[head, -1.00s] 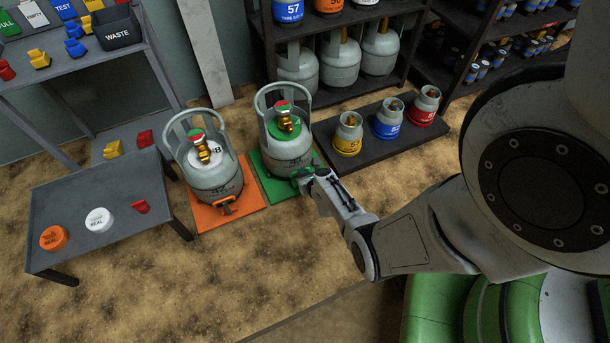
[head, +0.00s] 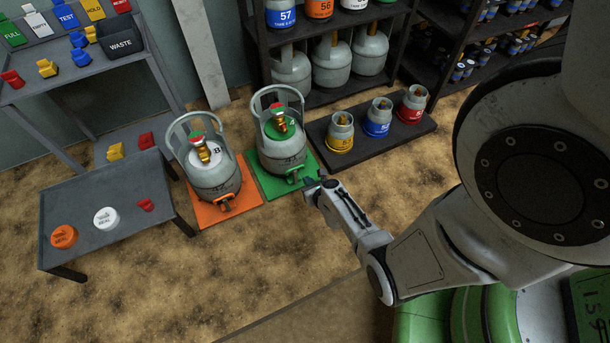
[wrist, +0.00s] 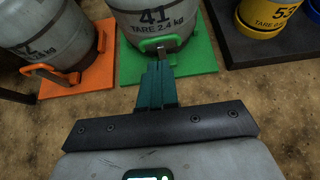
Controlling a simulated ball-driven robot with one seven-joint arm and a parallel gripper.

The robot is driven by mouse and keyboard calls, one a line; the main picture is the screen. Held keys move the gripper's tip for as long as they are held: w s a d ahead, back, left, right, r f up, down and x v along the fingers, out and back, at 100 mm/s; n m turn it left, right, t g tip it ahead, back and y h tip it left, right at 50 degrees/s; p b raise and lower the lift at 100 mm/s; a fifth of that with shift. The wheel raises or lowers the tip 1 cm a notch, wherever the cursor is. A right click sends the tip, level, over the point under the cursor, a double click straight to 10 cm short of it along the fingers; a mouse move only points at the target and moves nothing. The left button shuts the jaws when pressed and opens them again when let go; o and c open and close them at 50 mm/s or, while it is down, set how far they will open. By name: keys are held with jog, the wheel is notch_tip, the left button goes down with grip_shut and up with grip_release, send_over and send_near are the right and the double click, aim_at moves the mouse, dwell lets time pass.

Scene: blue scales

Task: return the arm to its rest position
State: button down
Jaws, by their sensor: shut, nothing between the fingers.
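My gripper (head: 315,186) is at the end of my arm in the head view, just right of the green scale. In the wrist view its fingers (wrist: 157,83) are together with nothing between them. They point at the lower front of the grey cylinder (head: 283,153) on the green scale (head: 266,185). That cylinder has a green collar and shows "41 TARE 2.4 kg" in the wrist view (wrist: 155,25). A small green-edged tag or handle (wrist: 158,43) is at its base. The fingertips look close to it; I cannot tell whether they touch.
A second cylinder (head: 215,180) stands on an orange scale (head: 233,211) to the left. A low table (head: 130,215) holds orange, white and red caps. Small yellow, blue and red cylinders stand on a dark platform (head: 350,170). The floor (head: 270,260) in front is open.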

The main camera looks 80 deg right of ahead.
jog(key=p+v, duration=0.1)
jog(key=v, duration=0.2)
jog(key=shift+s+a+r+p, duration=0.1)
jog(key=shift+r+p, duration=0.25)
jog(key=shift+r, duration=0.15)
